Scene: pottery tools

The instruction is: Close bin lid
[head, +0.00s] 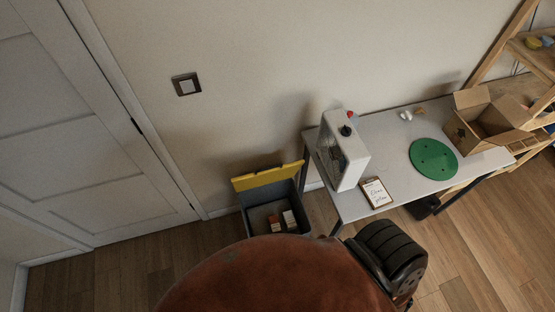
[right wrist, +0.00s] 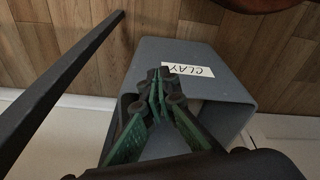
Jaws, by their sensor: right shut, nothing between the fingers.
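The dark grey bin (head: 246,222) stands on the floor by the wall, left of the table. Its yellow lid (head: 268,177) is open and tilted up along the wall-side edge. Small boxes (head: 289,219) lie inside the bin. In the right wrist view the bin's grey wall (right wrist: 150,52) bears a white label (right wrist: 187,69) reading CLAY. My right gripper (right wrist: 161,78) is shut and empty, with its green-padded fingers in front of the bin in that view; contact cannot be told. The lid is not clearly visible there. My left gripper is not in view.
The white table (head: 395,140) holds a white machine (head: 343,155), a green disc (head: 433,158), a framed note (head: 376,193) and an open cardboard box (head: 487,125). A dark table leg (right wrist: 60,95) runs beside the bin. A door (head: 90,130) is at left. Wood floor lies between.

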